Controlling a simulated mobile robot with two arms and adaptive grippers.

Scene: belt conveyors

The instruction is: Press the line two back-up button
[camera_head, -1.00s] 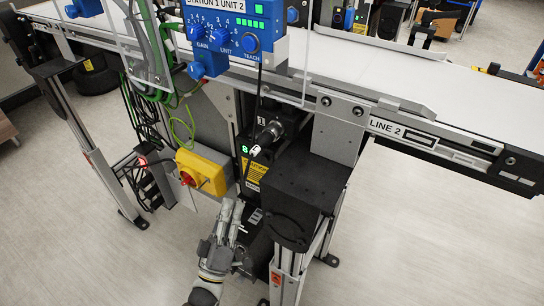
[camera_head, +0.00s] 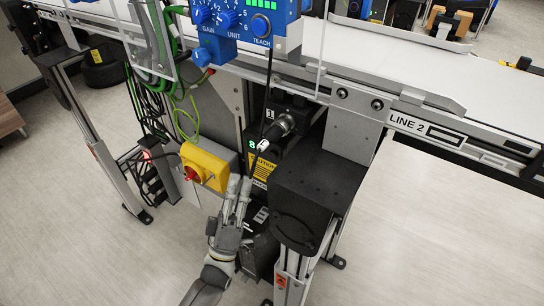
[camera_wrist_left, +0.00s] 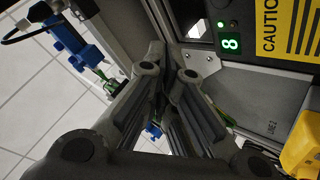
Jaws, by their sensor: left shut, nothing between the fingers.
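The conveyor marked LINE 2 (camera_head: 406,123) runs across the head view. Under it is a black control unit with a yellow caution label (camera_head: 263,166) and a lit green 8 display (camera_head: 252,144). I cannot tell which part is the back-up button. My left gripper (camera_head: 239,182) is shut and empty, just below the unit. Its fingertips (camera_wrist_left: 170,62) point toward the unit's panel; contact cannot be judged. My right gripper is not in view.
A yellow switch box with a red knob (camera_head: 191,174) is close to the left of my gripper. A black box on a leg (camera_head: 315,190) stands to the right. A black cylinder with a cable (camera_head: 277,131) hangs above. Open floor (camera_head: 440,230) lies at right.

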